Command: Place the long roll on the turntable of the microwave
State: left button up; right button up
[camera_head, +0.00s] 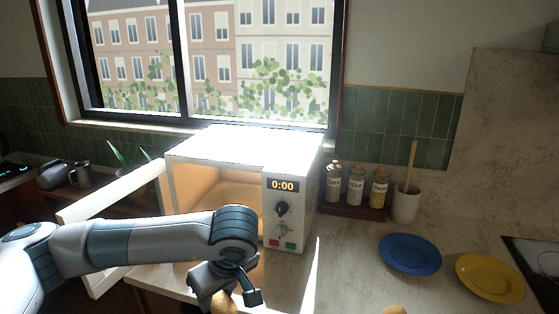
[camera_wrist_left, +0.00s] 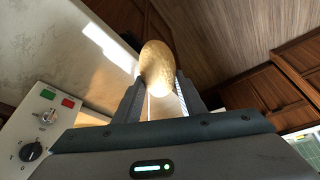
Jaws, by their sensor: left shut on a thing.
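My left gripper (camera_head: 238,300) is shut on the long roll (camera_head: 222,303), in front of the microwave and below its opening. The left wrist view shows the tan roll (camera_wrist_left: 157,66) upright between the two fingers. In the head view my gripper and the bottom edge hide part of the roll. The white microwave (camera_head: 291,215) stands on the counter with its door (camera_head: 112,192) swung open to the left. Its inside is lit warm and my left arm covers its lower part. My right gripper is not in view.
A blue plate (camera_head: 410,254) and a yellow plate (camera_head: 490,278) lie on the counter at right. Several jars (camera_head: 356,186) and a cup (camera_head: 405,204) with a wooden utensil stand right of the microwave. A tan rounded thing (camera_head: 395,310) shows at the bottom edge.

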pick_arm(q)
jog(key=a+m+t+h, duration=0.1)
jog(key=a+m+h, duration=0.2)
jog(key=a+m, duration=0.4)
jog(key=shift+s+r+m, duration=0.2)
jog(key=shift+r+m, duration=0.15)
jog(key=shift+m, duration=0.55)
jog(key=shift+a, duration=0.1)
jog(key=shift+f, duration=0.15)
dwell(0.4)
jog(key=s+f, duration=0.3)
jog(key=f, duration=1)
jog(key=shift+s+f, duration=0.3)
jog(key=shift+s, duration=0.05)
